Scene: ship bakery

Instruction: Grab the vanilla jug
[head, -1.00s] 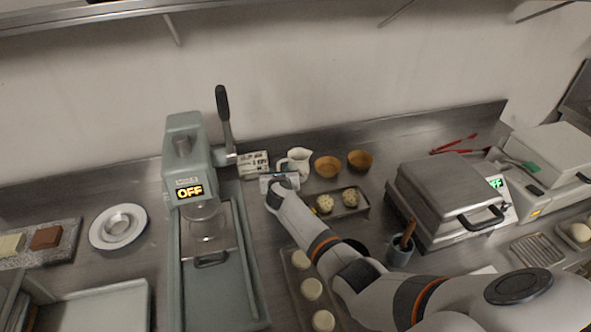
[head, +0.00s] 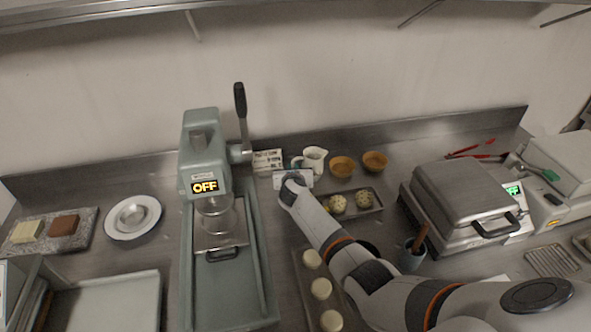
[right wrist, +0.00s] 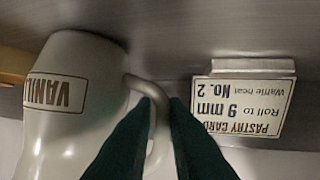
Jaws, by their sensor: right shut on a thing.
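The vanilla jug (head: 316,158) is a small white jug standing upright on the steel counter near the back wall. In the right wrist view the jug (right wrist: 72,110) appears upside down, with a "VANILLA" label and its handle towards the right. My right gripper (head: 295,170) is at the handle, on the jug's left side in the head view. Its two dark fingers (right wrist: 162,108) are shut on the handle. The fingers and wrist hide part of the handle. My left gripper is not in view.
A pastry card (head: 267,160) stands just left of the jug. Two brown bowls (head: 342,167) (head: 376,161) stand close on its right. A tray (head: 374,206) with round dough pieces lies in front. A green press (head: 207,165) stands left, a waffle iron (head: 462,195) right.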

